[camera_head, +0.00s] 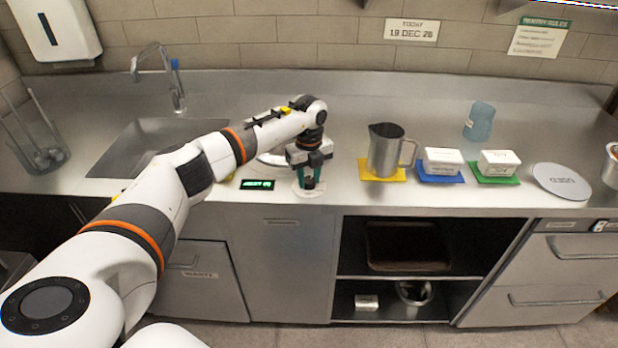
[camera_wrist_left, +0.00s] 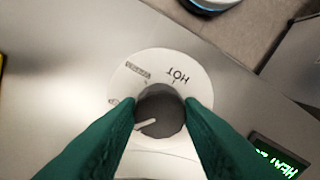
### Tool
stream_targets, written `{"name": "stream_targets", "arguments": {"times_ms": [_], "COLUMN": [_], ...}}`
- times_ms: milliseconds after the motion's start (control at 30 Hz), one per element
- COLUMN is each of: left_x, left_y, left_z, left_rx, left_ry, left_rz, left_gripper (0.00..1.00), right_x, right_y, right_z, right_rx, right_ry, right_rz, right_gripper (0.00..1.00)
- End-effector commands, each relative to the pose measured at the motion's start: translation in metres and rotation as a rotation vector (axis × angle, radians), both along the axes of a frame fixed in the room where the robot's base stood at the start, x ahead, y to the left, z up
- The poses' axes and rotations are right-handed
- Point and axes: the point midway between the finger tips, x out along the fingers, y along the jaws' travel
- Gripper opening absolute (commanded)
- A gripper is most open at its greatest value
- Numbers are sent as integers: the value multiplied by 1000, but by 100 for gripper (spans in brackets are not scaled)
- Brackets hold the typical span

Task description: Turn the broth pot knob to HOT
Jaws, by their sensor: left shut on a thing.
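The dark round knob (camera_wrist_left: 160,112) sits on a white dial plate (camera_wrist_left: 196,78) on the steel counter, with a white pointer line on its top. In the left wrist view the HOT mark is at the plate's upper right, a blurred label at its upper left and a partly hidden one at its left. The pointer faces lower left, away from HOT. My left gripper (camera_head: 309,184) points down with its green fingers on both sides of the knob, shut on it; they also show in the left wrist view (camera_wrist_left: 159,118). My right gripper is out of view.
A black display (camera_head: 257,184) with green text lies left of the dial. A round metal rim (camera_head: 271,159), partly hidden, is behind my arm. A metal pitcher (camera_head: 386,150) on a yellow mat and white tubs (camera_head: 442,161) stand to the right. A sink (camera_head: 150,145) is at left.

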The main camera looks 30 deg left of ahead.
Motion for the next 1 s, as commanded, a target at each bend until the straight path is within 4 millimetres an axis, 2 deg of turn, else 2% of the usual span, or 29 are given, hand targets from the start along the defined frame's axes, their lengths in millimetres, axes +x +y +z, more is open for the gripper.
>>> {"name": "stream_targets", "arguments": {"times_ms": [1000], "left_x": [1], "left_y": [0], "left_z": [0], "left_rx": [0], "left_ry": [-3], "left_rz": [-964], "left_gripper": [11], "right_x": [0], "right_y": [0], "right_z": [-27], "right_rx": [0], "right_ry": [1], "right_rz": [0], "right_gripper": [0]}}
